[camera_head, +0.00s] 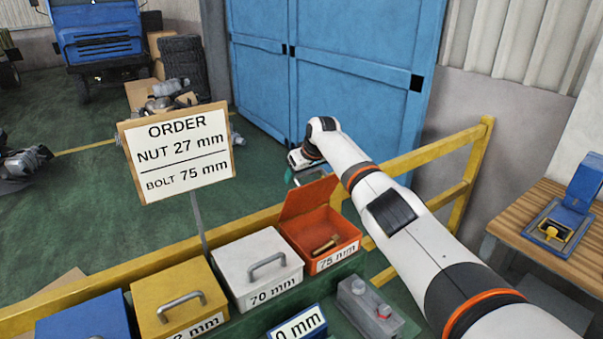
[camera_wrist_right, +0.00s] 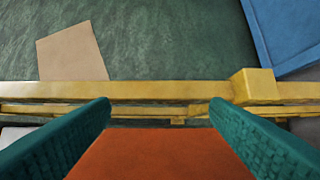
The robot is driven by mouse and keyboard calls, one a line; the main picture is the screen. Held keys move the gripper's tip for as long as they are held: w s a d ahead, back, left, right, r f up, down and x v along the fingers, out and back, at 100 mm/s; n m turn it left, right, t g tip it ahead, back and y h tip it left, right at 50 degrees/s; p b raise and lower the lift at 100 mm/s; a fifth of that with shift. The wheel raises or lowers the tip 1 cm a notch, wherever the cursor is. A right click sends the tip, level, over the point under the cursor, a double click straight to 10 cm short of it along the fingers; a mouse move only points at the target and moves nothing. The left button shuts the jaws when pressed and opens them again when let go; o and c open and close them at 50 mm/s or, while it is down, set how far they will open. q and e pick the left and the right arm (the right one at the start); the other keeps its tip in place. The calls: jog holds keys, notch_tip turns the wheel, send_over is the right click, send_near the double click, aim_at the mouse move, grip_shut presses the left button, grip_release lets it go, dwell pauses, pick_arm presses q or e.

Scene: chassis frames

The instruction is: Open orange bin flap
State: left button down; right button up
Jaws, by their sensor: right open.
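The orange bin (camera_head: 320,239), labelled 75 mm, stands at the right end of the row of bins. Its flap (camera_head: 308,197) is raised and tilted back, so the inside shows, with a brass-coloured bolt (camera_head: 327,245) in it. My right gripper (camera_head: 290,175) is just behind and above the flap's top edge, partly hidden by its own wrist. In the right wrist view its teal fingers (camera_wrist_right: 160,108) are spread wide, with the orange flap (camera_wrist_right: 160,153) showing between and below them. I cannot tell whether they touch it. My left gripper is out of view.
A white 70 mm bin (camera_head: 257,262), a yellow bin (camera_head: 180,300) and a blue bin (camera_head: 85,318) are shut to the left. A yellow rail (camera_head: 420,158) runs behind the bins. An order board (camera_head: 177,152) stands at left, a wooden table (camera_head: 540,215) at right.

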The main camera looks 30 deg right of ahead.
jog(key=o, duration=0.6)
jog(key=shift+w+d+f, duration=0.25)
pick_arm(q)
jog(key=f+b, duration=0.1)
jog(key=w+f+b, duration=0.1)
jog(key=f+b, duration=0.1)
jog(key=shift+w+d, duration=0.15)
pick_arm(e)
jog(key=v, duration=1.2)
jog(key=shift+d, duration=0.1)
jog(key=shift+c, duration=0.7)
